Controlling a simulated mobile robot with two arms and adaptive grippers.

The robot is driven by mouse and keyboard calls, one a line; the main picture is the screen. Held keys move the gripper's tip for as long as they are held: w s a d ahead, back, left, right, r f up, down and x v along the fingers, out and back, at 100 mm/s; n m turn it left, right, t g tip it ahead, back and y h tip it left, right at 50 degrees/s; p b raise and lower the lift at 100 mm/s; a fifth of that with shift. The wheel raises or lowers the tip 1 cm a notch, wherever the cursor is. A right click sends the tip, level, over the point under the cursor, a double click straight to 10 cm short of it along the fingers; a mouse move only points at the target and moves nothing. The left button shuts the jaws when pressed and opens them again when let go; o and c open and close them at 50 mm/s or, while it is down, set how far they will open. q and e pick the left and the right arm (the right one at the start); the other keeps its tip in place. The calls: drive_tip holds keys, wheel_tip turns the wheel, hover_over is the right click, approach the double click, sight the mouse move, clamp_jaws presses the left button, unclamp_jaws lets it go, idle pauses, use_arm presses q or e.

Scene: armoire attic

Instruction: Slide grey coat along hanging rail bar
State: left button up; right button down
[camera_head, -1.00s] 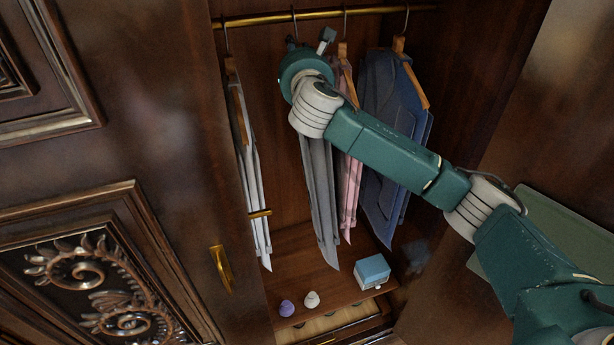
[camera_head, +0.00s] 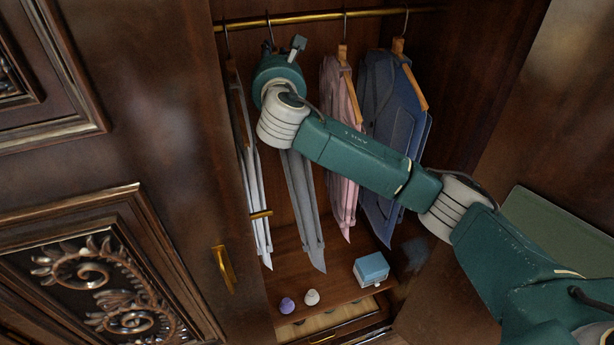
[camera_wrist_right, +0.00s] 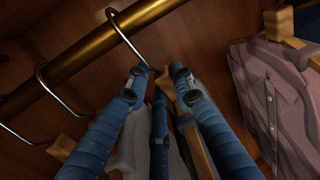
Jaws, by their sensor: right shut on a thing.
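The grey coat (camera_head: 303,205) hangs from the brass rail bar (camera_head: 300,17) in the armoire, left of centre in the head view. My right arm covers its upper part. In the right wrist view, my right gripper (camera_wrist_right: 160,78) is shut on the coat's hanger just below its hook (camera_wrist_right: 127,38). The hook still loops over the rail (camera_wrist_right: 95,45). Grey cloth (camera_wrist_right: 133,145) shows between and behind the blue fingers. How the fingers touch the hanger is partly hidden. My left gripper is not in view.
A white garment (camera_head: 262,215) hangs close left of the grey coat. A pink shirt (camera_head: 343,170) and a dark blue garment (camera_head: 392,130) hang to the right, past a gap. A blue box (camera_head: 371,268) and two small objects stand on the shelf (camera_head: 335,285) below.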

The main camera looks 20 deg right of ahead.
idle(0.8)
drive_tip(key=c, duration=1.4)
unclamp_jaws()
drive_tip(key=shift+s, duration=0.1)
drive_tip(key=shift+a+f, duration=0.1)
drive_tip(key=shift+f, duration=0.25)
drive_tip(key=s, duration=0.4)
drive_tip(key=s+a, duration=0.1)
drive_tip(key=s, duration=0.3)
drive_tip(key=s+a, duration=0.1)
drive_tip(key=s, duration=0.3)
drive_tip(key=shift+r, duration=0.3)
drive_tip(key=shift+a, duration=0.1)
